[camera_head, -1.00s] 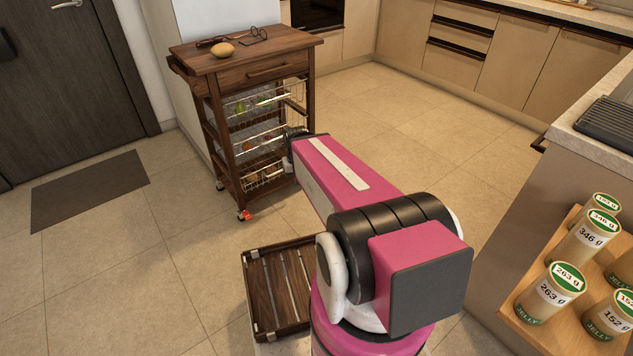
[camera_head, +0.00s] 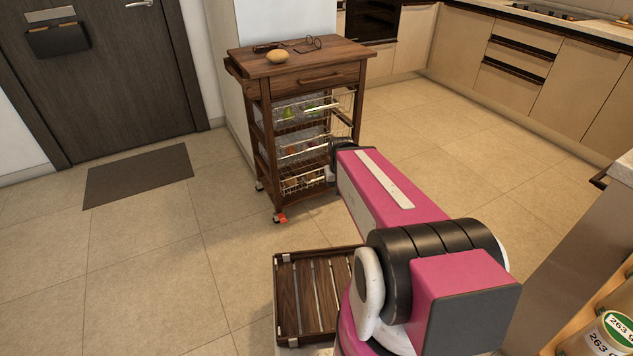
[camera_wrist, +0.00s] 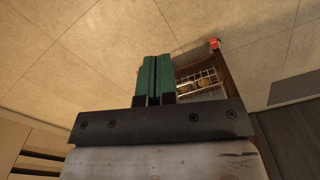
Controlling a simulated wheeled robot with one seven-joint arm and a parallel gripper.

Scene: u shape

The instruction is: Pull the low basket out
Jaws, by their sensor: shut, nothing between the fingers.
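The low basket (camera_head: 303,183) is a wire basket at the bottom of a dark wooden kitchen cart (camera_head: 300,66), with some brownish items in it. My arm hides part of its right side in the head view. In the wrist view the low basket (camera_wrist: 208,78) shows its wire grid just right of the fingers. My gripper (camera_wrist: 154,57) has green fingers held together, with nothing between them. The fingertips look beside the basket. Whether they touch it I cannot tell. In the head view the fingers are hidden behind my arm.
Two more wire baskets sit above, the upper one (camera_head: 312,108) holding green items. Glasses and a yellowish item (camera_head: 278,56) lie on the cart top. A slatted wooden tray (camera_head: 312,292) is in the foreground. Floor is open left and right; a counter stands at right.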

